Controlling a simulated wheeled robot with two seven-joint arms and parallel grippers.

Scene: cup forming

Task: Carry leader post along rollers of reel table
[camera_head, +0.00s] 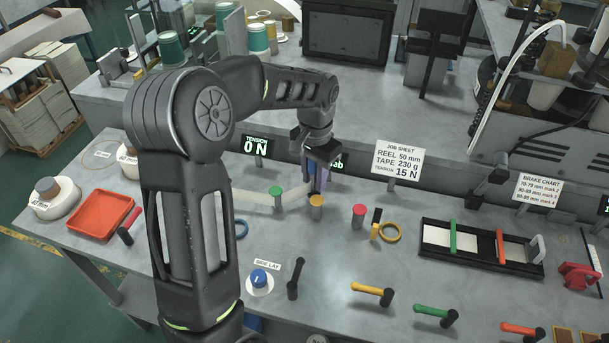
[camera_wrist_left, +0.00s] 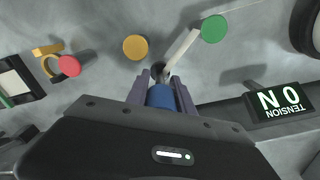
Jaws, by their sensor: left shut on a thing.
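My left gripper (camera_head: 317,180) is shut on the leader post, low over the bench behind the yellow-topped roller (camera_head: 317,201). In the left wrist view the blue leader post (camera_wrist_left: 160,96) stands between the fingers. A pale tape (camera_head: 253,199) runs past the green-topped roller (camera_head: 276,193) toward the post; it also shows in the left wrist view (camera_wrist_left: 181,48). The red-topped roller (camera_head: 359,211) stands further right. The tension display (camera_head: 256,145) reads 0 N. My left arm hides part of the bench and tape. My right gripper is not in view.
A yellow ring (camera_head: 390,233) lies right of the red-topped roller. A black tray (camera_head: 480,262) with green and red bars is further right. An orange tray (camera_head: 100,214) and white reel (camera_head: 52,198) are at left. A blue knob (camera_head: 259,278) and several coloured handles line the front.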

